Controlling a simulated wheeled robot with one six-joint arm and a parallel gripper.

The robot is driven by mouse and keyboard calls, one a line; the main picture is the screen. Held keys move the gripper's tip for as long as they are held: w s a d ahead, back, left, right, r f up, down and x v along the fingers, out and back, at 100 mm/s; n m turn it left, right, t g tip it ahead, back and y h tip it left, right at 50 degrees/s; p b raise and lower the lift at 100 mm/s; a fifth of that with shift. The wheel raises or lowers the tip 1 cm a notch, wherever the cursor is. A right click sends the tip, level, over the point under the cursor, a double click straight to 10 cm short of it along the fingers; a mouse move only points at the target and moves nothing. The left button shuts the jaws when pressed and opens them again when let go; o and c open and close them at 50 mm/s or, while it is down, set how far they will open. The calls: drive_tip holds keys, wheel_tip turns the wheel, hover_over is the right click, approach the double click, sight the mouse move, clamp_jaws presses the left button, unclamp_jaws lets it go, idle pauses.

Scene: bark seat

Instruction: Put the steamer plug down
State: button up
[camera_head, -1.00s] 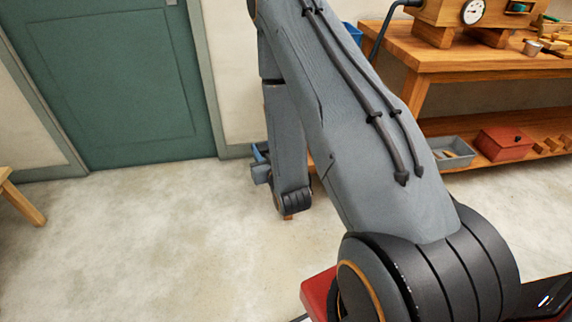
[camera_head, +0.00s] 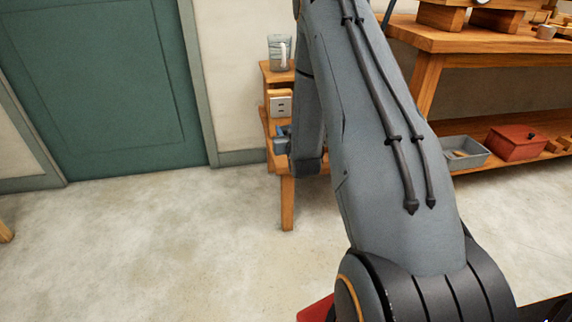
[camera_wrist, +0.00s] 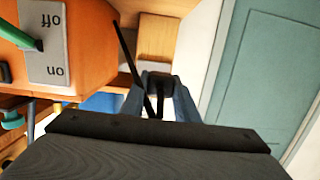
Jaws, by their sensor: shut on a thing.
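In the wrist view my gripper (camera_wrist: 160,100) is shut on a small black plug (camera_wrist: 158,82), held between its two blue-grey fingers. A thin dark cable (camera_wrist: 125,52) runs up and left from near the plug. In the head view my gripper (camera_head: 282,141) shows small and partly hidden behind my arm, in front of the small wooden stand (camera_head: 288,205). The plug cannot be made out there. I cannot tell if the plug touches anything.
The stand carries a glass jug (camera_head: 279,53) on top and a white socket plate (camera_head: 280,104) below. An orange-brown box with an on/off switch plate (camera_wrist: 43,50) is at the wrist view's left. A workbench (camera_head: 455,35) stands right; the floor before the green door (camera_head: 95,90) is clear.

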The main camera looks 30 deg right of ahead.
drive_tip(key=shift+w+d+f+b, duration=0.35)
drive_tip(key=shift+w+d, duration=0.1)
drive_tip(key=shift+d, duration=0.25)
drive_tip(key=shift+f, duration=0.25)
wheel_tip(320, 180, down, 9)
drive_tip(key=b, duration=0.3)
drive_tip(key=shift+f, duration=0.15)
drive_tip(key=shift+f, duration=0.15)
drive_tip(key=o, duration=1)
